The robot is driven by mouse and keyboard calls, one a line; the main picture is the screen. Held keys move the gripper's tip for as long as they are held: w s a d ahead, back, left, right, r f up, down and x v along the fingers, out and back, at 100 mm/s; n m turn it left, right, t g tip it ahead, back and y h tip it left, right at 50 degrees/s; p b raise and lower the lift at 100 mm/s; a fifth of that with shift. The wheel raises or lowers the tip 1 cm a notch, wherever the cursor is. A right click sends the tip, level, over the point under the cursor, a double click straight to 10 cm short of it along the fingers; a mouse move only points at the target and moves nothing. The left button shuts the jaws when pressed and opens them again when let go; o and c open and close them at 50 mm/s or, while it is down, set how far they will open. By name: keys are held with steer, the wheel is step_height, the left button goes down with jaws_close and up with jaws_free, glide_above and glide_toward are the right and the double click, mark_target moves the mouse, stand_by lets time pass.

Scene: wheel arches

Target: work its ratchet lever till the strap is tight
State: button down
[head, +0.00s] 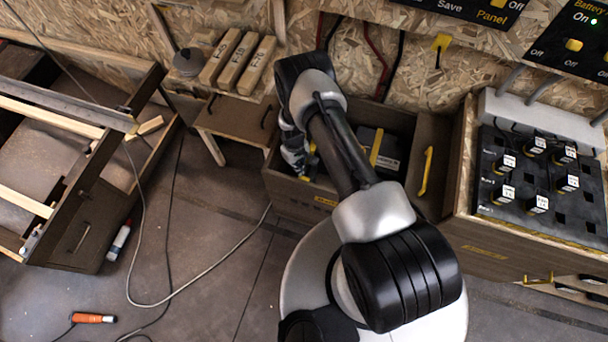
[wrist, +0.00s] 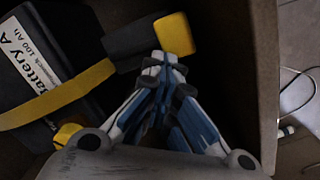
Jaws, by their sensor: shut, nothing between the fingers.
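The battery (wrist: 45,65), black with a white "Battery A" label, sits in a wooden box; it also shows in the head view (head: 391,160). A yellow strap (wrist: 60,97) crosses it and runs toward the black ratchet (wrist: 132,42). The ratchet lever has a yellow end (wrist: 177,33). My gripper (wrist: 165,62) is shut and empty, its fingertips just below the yellow lever end in the wrist view. I cannot tell if they touch it. In the head view my gripper (head: 300,165) is down inside the box, partly hidden by my arm.
The box wall (wrist: 264,80) stands close to the right of my gripper in the wrist view. An open box lid (head: 428,165) with a yellow handle stands right of the battery. A panel with black plugs (head: 540,180) is farther right. Cables (head: 200,285) lie on the floor.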

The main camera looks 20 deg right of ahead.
step_height(320, 180, up, 12)
steer(key=w, duration=0.1)
steer(key=shift+a+f, duration=0.15)
steer(key=shift+a, duration=0.05)
steer(key=shift+d+p, duration=0.1)
steer(key=shift+p, duration=0.2)
